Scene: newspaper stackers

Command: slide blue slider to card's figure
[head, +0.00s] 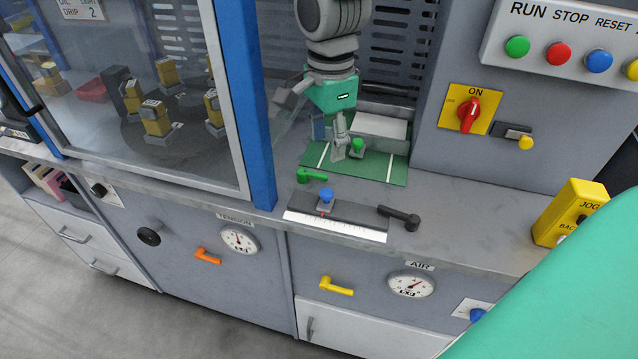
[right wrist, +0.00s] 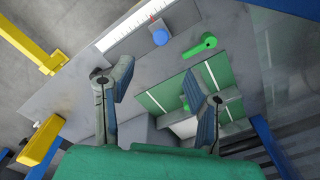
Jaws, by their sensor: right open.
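The blue slider knob (head: 326,196) stands on a dark track, left of its middle, with a small red pointer below it. A white graduated scale (head: 335,227) runs along the track's front edge; its figures are too small to read. The knob also shows in the right wrist view (right wrist: 160,37). My right gripper (head: 309,127) is open and empty, behind the slider over the green mat. Its spread fingers show in the right wrist view (right wrist: 158,76), apart from the knob. My left gripper is not in view.
A green lever (head: 312,176) lies behind the slider, and a black lever (head: 398,217) at the track's right end. A green knob (head: 357,146) stands on the green mat (head: 398,176) beside a gripper finger.

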